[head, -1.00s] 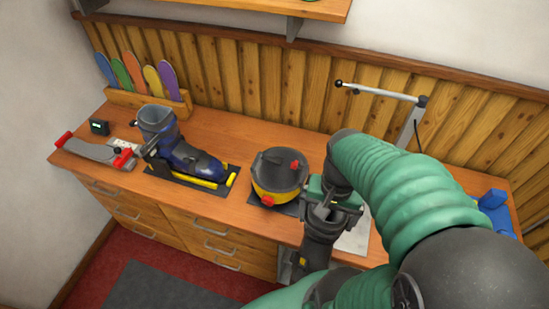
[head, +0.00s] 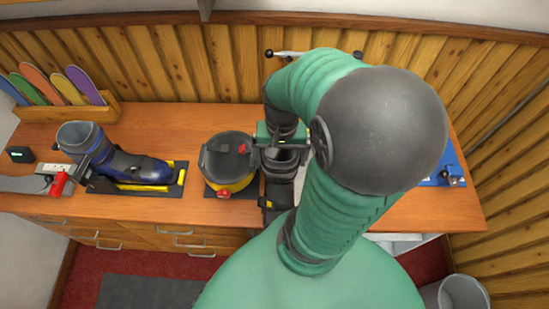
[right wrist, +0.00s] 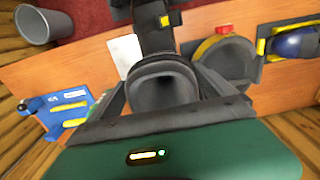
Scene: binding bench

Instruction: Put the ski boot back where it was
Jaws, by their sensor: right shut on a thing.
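My right gripper (head: 280,156) is shut on a dark grey ski boot (head: 277,192) with a small yellow part near its toe. In the right wrist view the boot's open cuff (right wrist: 165,85) sits between the fingers, its toe pointing toward the bench's front edge. The boot is just right of the round pot; its sole is hidden, so I cannot tell whether it touches the bench. A blue and black ski boot (head: 138,167) stands upright on a dark mat with yellow parts (head: 178,186) at the left. My left gripper is not in view.
A yellow and black round pot (head: 228,160) with red parts stands between the boots. A pale sheet (right wrist: 124,52) lies beside the held boot. A blue tool (head: 447,165) is at the right. Colored boards (head: 60,88) stand in a wooden rack. A grey bin (head: 457,294) is on the floor.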

